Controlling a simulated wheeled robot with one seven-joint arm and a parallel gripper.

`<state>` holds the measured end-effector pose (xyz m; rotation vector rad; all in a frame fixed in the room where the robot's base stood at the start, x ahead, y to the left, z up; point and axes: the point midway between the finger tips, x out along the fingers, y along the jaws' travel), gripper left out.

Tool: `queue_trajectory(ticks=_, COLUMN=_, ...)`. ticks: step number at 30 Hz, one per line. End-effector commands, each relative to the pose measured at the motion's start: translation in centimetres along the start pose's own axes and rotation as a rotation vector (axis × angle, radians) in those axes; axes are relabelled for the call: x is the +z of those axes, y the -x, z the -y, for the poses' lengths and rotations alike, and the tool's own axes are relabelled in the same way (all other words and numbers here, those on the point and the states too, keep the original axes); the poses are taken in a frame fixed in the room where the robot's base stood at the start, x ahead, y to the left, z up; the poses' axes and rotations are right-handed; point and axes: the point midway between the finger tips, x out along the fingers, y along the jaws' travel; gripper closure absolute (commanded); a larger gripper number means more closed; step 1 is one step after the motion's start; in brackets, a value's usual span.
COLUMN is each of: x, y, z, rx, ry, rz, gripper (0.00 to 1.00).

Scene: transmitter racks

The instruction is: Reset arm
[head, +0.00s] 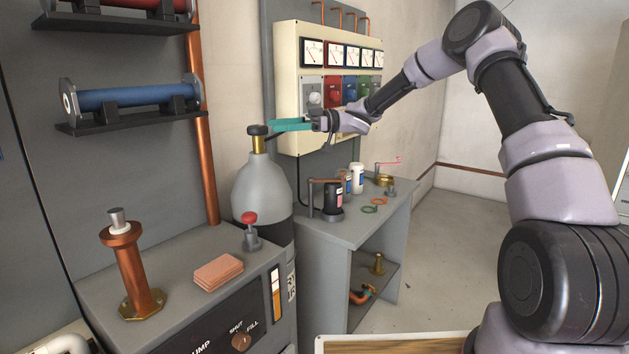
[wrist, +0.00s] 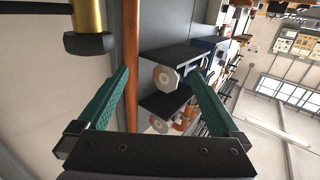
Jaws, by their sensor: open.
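My gripper (head: 290,125) is at the end of my raised arm, with teal fingers pointing left. In the wrist view the fingers (wrist: 158,75) are spread apart with nothing between them. The grey gas cylinder (head: 262,188) stands just beyond the fingertips, with a brass neck and black valve knob (head: 258,130) close to them in the head view. In the wrist view the brass neck and black knob (wrist: 88,22) are outside the left finger, and no grip on them shows. Whether the fingers touch the knob cannot be told.
A cream meter panel (head: 298,58) is on the wall behind my gripper. A grey bench (head: 350,222) with bottles and rings stands below. A pump cabinet (head: 190,270) with a copper post and red-topped valve is at the front left. A copper pipe (head: 205,120) runs up the wall. Floor at right is clear.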

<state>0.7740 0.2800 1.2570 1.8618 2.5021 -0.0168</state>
Motion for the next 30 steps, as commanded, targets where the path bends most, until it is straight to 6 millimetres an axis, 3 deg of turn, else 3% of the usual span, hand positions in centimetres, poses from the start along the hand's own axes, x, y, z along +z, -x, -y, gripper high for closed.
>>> queue_trajectory(ticks=7, x=-3.8, y=0.5, z=-2.4, rx=0.24, ry=0.01, rz=0.049, gripper=0.0)
queue_trajectory(ticks=11, x=-6.3, y=2.0, z=-3.9, rx=0.437, ry=0.015, rz=0.095, gripper=0.0)
queue_trajectory(ticks=14, x=-8.9, y=4.6, z=-4.8, rx=0.646, ry=0.017, rz=0.147, gripper=0.0)
queue_trajectory(ticks=18, x=-12.0, y=10.3, z=-4.2, rx=0.969, ry=-0.009, rz=0.23, gripper=0.0)
queue_trajectory(ticks=23, x=-14.6, y=17.9, z=-0.1, rx=1.312, ry=-0.092, rz=0.316, gripper=0.0)
queue_trajectory(ticks=26, x=-15.3, y=22.5, z=4.4, rx=1.504, ry=-0.187, rz=0.356, gripper=0.0)
queue_trajectory(ticks=30, x=-15.0, y=27.2, z=12.6, rx=1.715, ry=-0.38, rz=0.384, gripper=0.0)
